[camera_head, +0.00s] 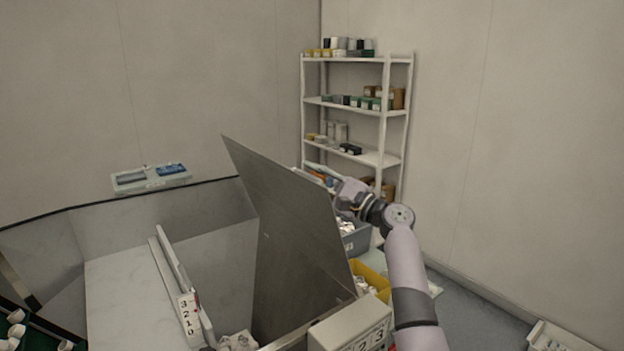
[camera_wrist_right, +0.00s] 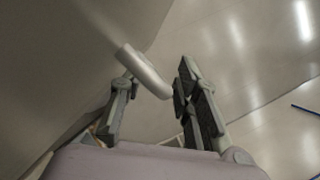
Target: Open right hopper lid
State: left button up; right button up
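The right hopper lid (camera_head: 285,235) is a large grey metal panel in the head view. It stands steeply tilted up, with the hopper mouth to its left uncovered. My right gripper (camera_head: 345,190) is at the right, behind the lid's upper edge, and is partly hidden by it. In the right wrist view the lid (camera_wrist_right: 60,60) fills the left side. There my right gripper (camera_wrist_right: 155,105) has its fingers apart, with a pale bar-like handle (camera_wrist_right: 145,70) between and just beyond them. I cannot tell whether a finger touches it. My left gripper is not in view.
A numbered divider (camera_head: 175,280) stands inside the hopper. A grey box with numbers (camera_head: 350,325) is at the front, near a yellow bin (camera_head: 370,280) and a blue-grey bin (camera_head: 357,238). A white shelf (camera_head: 355,105) stands in the back corner. Floor shows at the right.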

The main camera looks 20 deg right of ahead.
jog(key=v, duration=1.2)
